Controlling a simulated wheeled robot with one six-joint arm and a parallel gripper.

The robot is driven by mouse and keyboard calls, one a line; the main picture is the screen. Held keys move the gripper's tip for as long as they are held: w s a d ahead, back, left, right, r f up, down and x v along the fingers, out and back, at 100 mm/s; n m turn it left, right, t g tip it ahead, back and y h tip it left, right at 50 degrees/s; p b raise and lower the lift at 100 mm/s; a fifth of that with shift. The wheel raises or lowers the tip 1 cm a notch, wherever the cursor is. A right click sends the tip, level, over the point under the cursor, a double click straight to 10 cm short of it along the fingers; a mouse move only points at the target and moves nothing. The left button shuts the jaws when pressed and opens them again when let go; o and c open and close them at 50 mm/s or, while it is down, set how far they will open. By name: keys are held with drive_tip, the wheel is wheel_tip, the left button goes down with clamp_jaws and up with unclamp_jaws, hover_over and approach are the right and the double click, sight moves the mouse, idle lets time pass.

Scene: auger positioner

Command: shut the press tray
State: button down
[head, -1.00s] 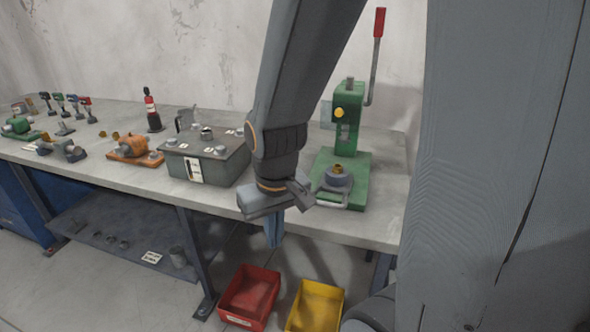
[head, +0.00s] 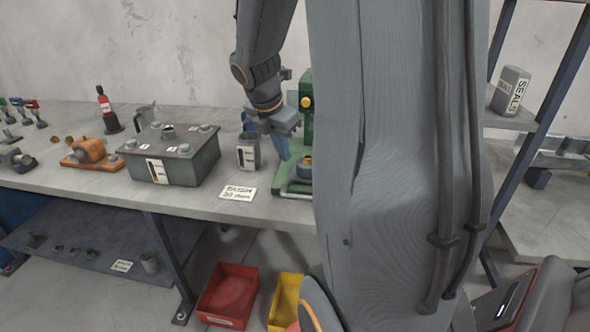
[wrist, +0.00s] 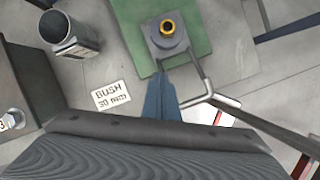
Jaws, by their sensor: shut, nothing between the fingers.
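The green press (head: 306,108) stands on the bench, mostly hidden behind my arm in the head view. Its grey tray (wrist: 158,48) sits on the green base (wrist: 196,30) and carries a brass-coloured bush (wrist: 168,27). The tray's grey bar handle (wrist: 203,84) sticks out from its front. My gripper (head: 284,157) is beside the tray at its front left. In the wrist view its blue fingers (wrist: 159,82) are shut and empty, with their tips close to the handle. I cannot tell whether they touch it.
A grey cup (wrist: 74,38) and a "BUSH 30 mm" card (wrist: 110,95) lie to the left of the gripper. A dark box (head: 172,158) stands farther left. A red bin (head: 228,295) and a yellow bin (head: 285,300) are on the floor below the bench edge.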

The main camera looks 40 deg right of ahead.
drive_tip(key=d+n, duration=0.1)
drive_tip(key=d, duration=0.1)
approach(298, 178)
drive_tip(key=x, duration=0.5)
drive_tip(key=shift+w+d+f, duration=0.1)
drive_tip(key=shift+f, duration=0.15)
